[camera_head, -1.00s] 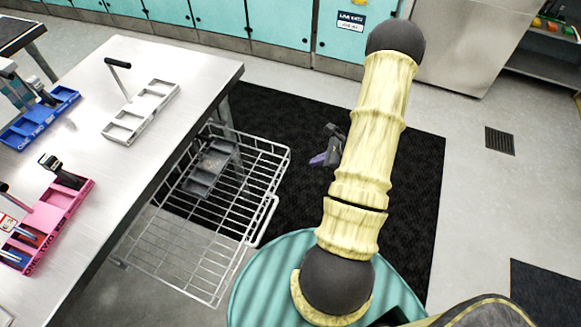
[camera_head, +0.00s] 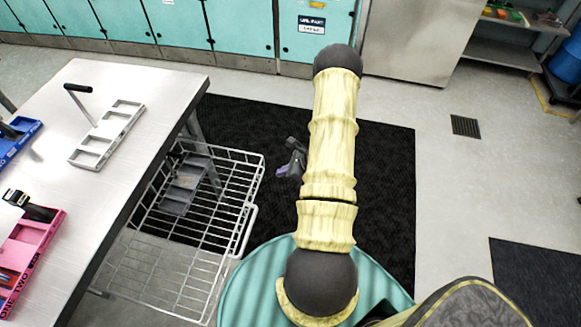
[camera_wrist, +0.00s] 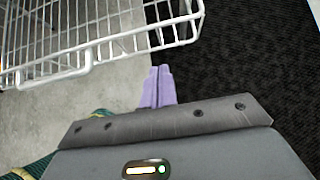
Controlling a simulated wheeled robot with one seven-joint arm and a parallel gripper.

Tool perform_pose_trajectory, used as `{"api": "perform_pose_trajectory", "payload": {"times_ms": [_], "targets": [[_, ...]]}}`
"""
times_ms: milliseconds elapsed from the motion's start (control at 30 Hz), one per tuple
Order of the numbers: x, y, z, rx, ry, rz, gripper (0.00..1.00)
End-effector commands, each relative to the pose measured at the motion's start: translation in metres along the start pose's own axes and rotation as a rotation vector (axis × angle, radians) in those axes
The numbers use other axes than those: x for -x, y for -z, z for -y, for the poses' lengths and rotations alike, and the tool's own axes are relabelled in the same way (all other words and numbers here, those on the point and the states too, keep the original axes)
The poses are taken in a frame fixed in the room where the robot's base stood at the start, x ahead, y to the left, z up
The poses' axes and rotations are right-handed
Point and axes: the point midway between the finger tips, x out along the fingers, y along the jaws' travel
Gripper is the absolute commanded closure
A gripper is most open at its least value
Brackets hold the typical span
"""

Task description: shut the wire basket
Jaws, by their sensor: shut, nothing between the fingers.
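The wire basket (camera_head: 227,205) is pulled out from under the steel table and stands open on its right side. A grey divided tray (camera_head: 183,188) sits inside it. The basket's front rail and handle (camera_head: 247,230) face right; in the wrist view the white handle bar (camera_wrist: 47,74) crosses the upper left. My gripper (camera_head: 283,171) is to the right of the basket, apart from it, above the black mat. In the wrist view its purple fingers (camera_wrist: 157,86) are together and empty, just below the basket's front rail.
The steel table (camera_head: 150,105) carries a grey tray with a handle (camera_head: 106,133), a blue tray and a pink tray (camera_head: 32,250). Teal cabinets (camera_head: 237,27) line the back. The black mat (camera_head: 385,190) right of the basket is clear.

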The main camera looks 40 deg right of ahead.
Motion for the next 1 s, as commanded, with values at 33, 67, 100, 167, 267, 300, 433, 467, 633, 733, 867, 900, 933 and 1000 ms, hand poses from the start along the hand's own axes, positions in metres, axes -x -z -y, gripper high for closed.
{"api": "perform_pose_trajectory", "payload": {"times_ms": [33,67,100,167,267,300,433,467,633,733,867,900,933,1000], "targets": [[-0.010,-0.001,-0.001,0.001,-0.004,0.000,1.00],[-0.015,-0.001,-0.001,0.000,-0.004,0.000,1.00],[-0.022,-0.001,-0.001,0.001,-0.003,0.000,1.00],[-0.033,-0.001,-0.001,0.001,-0.004,0.000,1.00],[-0.044,-0.014,-0.001,0.004,-0.002,0.002,1.00],[-0.048,-0.018,-0.001,0.004,-0.003,0.002,1.00],[-0.057,-0.026,0.000,0.003,-0.001,0.000,1.00],[-0.059,-0.028,0.000,0.002,0.000,0.000,1.00],[-0.062,-0.029,0.000,0.001,0.001,0.000,1.00],[-0.061,-0.029,0.000,0.001,0.001,0.000,1.00],[-0.061,-0.029,0.000,0.001,0.001,0.000,1.00],[-0.062,-0.029,0.000,0.001,0.001,0.001,1.00],[-0.062,-0.029,0.001,0.000,0.001,0.001,1.00],[-0.063,-0.029,0.002,-0.001,0.004,0.001,1.00]]}}
